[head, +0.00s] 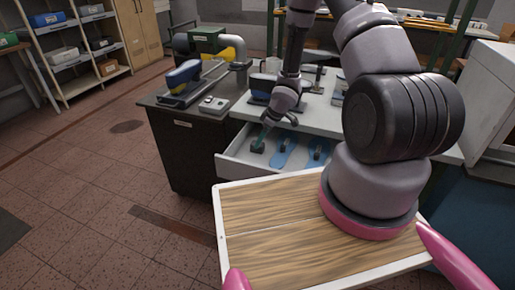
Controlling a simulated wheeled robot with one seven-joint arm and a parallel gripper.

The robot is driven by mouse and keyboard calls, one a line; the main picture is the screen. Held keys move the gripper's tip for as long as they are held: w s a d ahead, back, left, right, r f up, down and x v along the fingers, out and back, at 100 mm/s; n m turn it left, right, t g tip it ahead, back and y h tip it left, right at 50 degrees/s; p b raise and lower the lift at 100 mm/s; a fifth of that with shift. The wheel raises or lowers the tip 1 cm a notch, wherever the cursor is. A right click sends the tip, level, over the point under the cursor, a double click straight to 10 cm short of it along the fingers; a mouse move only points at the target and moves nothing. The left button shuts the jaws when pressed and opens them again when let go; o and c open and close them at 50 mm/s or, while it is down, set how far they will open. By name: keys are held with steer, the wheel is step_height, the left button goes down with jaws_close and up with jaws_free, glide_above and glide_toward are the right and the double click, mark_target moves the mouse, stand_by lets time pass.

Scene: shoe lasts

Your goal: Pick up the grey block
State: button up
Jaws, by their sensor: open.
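A small dark grey block (257,147) lies in the left part of an open white drawer (236,166). My gripper (278,122) hangs over the drawer, pointing down, with its fingers apart. It is above and slightly right of the block. A thin teal piece (263,134) shows between the gripper and the block; I cannot tell whether it is part of the finger or a separate thing. Two blue shapes (285,150) with dark pieces on them lie right of the block in the drawer.
The workbench (185,125) holds a blue-and-yellow device (182,78) and a small grey item (214,104) left of the drawer. My arm passes above the benchtop. A shelf (75,60) stands at the far left. The tiled floor on the left is clear.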

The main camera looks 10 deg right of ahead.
steer(key=x, duration=0.4)
steer(key=shift+a+f, duration=0.1)
jaws_close()
step_height(320, 180, up, 10)
steer(key=shift+r, duration=0.1)
stand_by(0.5)
